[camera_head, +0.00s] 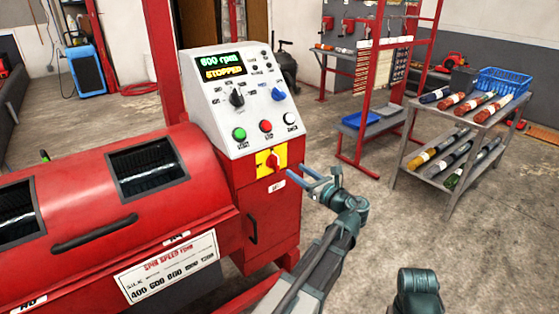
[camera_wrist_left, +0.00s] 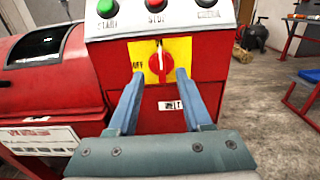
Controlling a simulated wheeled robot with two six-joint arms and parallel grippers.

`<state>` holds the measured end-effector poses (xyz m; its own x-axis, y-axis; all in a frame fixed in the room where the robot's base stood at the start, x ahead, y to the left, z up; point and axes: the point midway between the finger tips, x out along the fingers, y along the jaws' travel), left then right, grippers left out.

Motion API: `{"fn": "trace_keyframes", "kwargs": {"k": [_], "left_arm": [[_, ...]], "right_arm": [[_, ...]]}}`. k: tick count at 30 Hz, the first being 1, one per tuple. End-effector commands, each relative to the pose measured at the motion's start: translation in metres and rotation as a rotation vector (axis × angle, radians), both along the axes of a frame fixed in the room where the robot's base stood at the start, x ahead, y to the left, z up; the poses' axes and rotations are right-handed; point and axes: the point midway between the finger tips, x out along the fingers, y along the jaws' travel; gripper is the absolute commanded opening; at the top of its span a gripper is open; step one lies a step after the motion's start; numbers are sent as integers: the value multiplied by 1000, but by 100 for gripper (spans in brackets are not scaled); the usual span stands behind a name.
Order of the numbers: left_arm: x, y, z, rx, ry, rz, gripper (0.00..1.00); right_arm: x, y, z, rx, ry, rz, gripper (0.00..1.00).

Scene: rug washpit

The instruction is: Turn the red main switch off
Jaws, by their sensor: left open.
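The red main switch (camera_head: 273,160) is a rotary knob on a yellow plate, low on the front of the red machine's control cabinet. In the left wrist view the knob (camera_wrist_left: 161,66) has its white pointer mark upright, and an OFF label (camera_wrist_left: 138,65) is at its left. My left gripper (camera_head: 296,180) is open and empty, just in front of the plate and slightly below the knob. In the left wrist view its two blue fingers (camera_wrist_left: 160,78) flank the lower knob; contact cannot be told. My right gripper is not in view.
The control panel (camera_head: 240,95) above has green, red and white buttons; its display reads 600 rpm, STOPPED. The red drum (camera_head: 120,190) extends left. A grey shelf cart (camera_head: 455,118) with rolled rugs and a red rack (camera_head: 375,130) stand right. Floor between is clear.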

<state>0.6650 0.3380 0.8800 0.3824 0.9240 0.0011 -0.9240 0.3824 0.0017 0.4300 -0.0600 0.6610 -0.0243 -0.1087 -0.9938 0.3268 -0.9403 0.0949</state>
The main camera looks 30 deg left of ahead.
Motion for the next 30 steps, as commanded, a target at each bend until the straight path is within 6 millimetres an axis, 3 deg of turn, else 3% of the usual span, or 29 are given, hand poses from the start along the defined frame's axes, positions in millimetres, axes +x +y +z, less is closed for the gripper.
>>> {"fn": "trace_keyframes", "kwargs": {"k": [6, 13, 21, 30], "left_arm": [[19, 44, 0, -1, -1, 4, 50], [33, 77, 0, -2, -1, 2, 50], [39, 93, 0, -2, -1, 0, 50], [39, 94, 0, -2, -1, 0, 48]], "right_arm": [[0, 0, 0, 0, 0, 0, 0], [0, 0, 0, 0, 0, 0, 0], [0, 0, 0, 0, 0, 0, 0], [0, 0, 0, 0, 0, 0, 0]]}}
